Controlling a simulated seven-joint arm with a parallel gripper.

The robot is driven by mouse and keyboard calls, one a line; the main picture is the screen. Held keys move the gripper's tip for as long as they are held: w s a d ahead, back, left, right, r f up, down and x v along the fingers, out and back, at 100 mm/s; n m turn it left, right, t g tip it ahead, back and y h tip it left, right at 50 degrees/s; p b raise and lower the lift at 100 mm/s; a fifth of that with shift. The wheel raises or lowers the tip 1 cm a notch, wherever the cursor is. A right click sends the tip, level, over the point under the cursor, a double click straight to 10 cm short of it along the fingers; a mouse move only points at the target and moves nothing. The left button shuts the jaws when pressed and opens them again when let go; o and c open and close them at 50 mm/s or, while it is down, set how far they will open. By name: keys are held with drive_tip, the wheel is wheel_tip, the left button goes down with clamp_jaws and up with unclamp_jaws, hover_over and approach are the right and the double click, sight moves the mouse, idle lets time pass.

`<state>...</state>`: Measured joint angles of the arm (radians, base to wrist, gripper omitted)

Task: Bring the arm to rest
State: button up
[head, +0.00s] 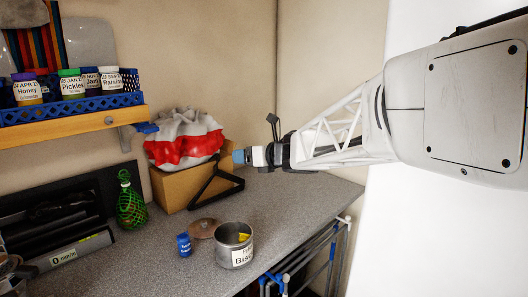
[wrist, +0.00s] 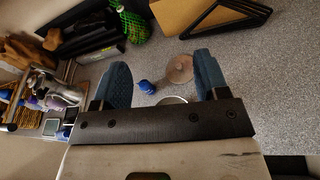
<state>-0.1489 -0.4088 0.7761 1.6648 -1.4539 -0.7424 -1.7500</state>
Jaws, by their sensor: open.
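My gripper (head: 241,156) is at the end of my white arm, which reaches in from the right of the head view. It hangs above the grey counter, in front of the cardboard box. In the wrist view my gripper (wrist: 163,75) shows two blue fingers spread wide apart, with nothing between them. The counter lies some way below the fingertips. The fingers are small and seen partly edge-on in the head view.
An open labelled tin (head: 235,255), a round brown lid (head: 204,228) and a small blue jar (head: 184,245) stand on the counter (head: 290,205). A green bottle (head: 131,207), a cardboard box (head: 178,190) and a black triangular frame (head: 217,185) are behind. A wooden shelf (head: 70,131) holds labelled jars.

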drive_tip(key=s+d+r+m+t+h, duration=0.3)
drive_tip(key=r+m, duration=0.3)
drive_tip(key=s+d+r+m+t+h, duration=0.2)
drive_tip(key=s+d+r+m+h, duration=0.1)
drive_tip(key=r+m, duration=0.25)
drive_tip(key=s+d+r+m+g+h, duration=0.1)
drive_tip(key=s+d+m+h, duration=0.25)
drive_tip(key=s+m, duration=0.3)
drive_tip(key=s+d+r+m+h, duration=0.1)
drive_tip(key=s+d+m+h, duration=0.1)
drive_tip(key=s+d+m, duration=0.35)
drive_tip(key=s+d+f+m+g, duration=0.4)
drive_tip(key=s+f+m+g, duration=0.1)
drive_tip(key=s+f+m, duration=0.5)
drive_tip(key=s+d+f+m+g, duration=0.4)
drive_tip(key=s+f+m, duration=0.6)
drive_tip(key=s+f, duration=0.3)
drive_tip(key=shift+s+f+m+g, duration=0.25)
drive_tip(key=shift+f+m+g, duration=0.1)
drive_tip(key=shift+f+g, duration=0.45)
